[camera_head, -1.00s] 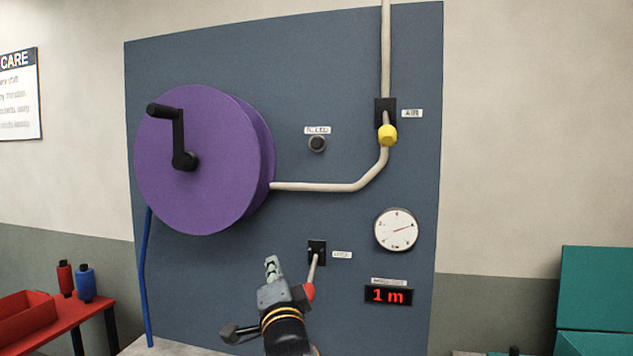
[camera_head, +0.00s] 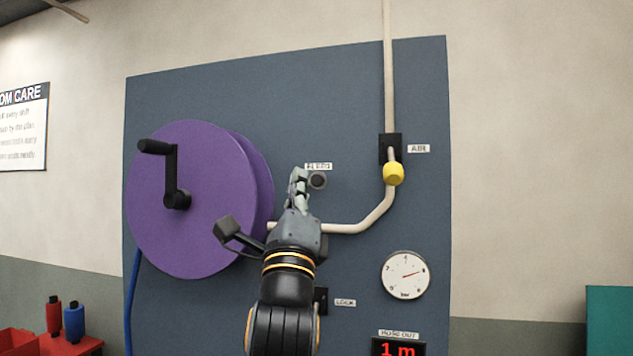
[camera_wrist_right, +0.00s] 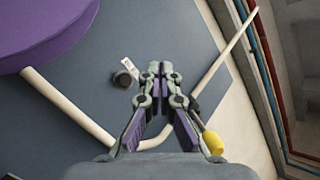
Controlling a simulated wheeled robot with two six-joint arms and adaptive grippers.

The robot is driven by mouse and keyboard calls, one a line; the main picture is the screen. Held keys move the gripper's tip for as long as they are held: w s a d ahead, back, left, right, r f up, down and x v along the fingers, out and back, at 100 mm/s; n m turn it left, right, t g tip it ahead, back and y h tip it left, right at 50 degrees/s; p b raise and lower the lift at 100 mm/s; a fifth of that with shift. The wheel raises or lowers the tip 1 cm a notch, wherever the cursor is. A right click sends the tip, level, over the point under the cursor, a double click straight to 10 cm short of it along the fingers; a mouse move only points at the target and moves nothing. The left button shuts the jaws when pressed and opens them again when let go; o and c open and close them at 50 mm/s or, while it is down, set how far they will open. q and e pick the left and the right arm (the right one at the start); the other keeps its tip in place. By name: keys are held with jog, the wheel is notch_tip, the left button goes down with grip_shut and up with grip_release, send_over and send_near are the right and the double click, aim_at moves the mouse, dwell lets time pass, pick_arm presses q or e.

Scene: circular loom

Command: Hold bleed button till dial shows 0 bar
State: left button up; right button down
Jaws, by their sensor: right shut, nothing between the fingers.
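The bleed button (camera_head: 317,180) is a round dark knob on the blue-grey panel, under a small label. It also shows in the right wrist view (camera_wrist_right: 123,79), to the left of the fingertips. My right gripper (camera_head: 299,176) is shut and empty, with its tips just left of the button in the head view. I cannot tell whether they touch it. The white dial (camera_head: 404,275) has a red needle pointing to the right and slightly up, away from its lower-left end. My left gripper is not in view.
A purple hose reel (camera_head: 185,215) with a black crank stands left of my right arm. A pale pipe (camera_head: 350,228) runs from it to the yellow-tipped AIR lever (camera_head: 393,173). The LOCK lever is mostly hidden behind my arm. A red display (camera_head: 398,348) reads 1 m.

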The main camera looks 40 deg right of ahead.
aim_at(313, 185)
jog(key=shift+w+d+b, duration=0.2)
jog(key=shift+w+d, duration=1.3)
jog(key=shift+d, duration=0.2)
jog(key=shift+w+d+b, duration=0.2)
jog(key=shift+w+d, duration=1.25)
jog(key=shift+d, duration=0.25)
jog(key=shift+f, duration=0.1)
jog(key=shift+w+d+b, duration=0.15)
jog(key=shift+d+b, duration=0.1)
jog(key=shift+b, duration=0.45)
jog(key=shift+w+d, duration=0.1)
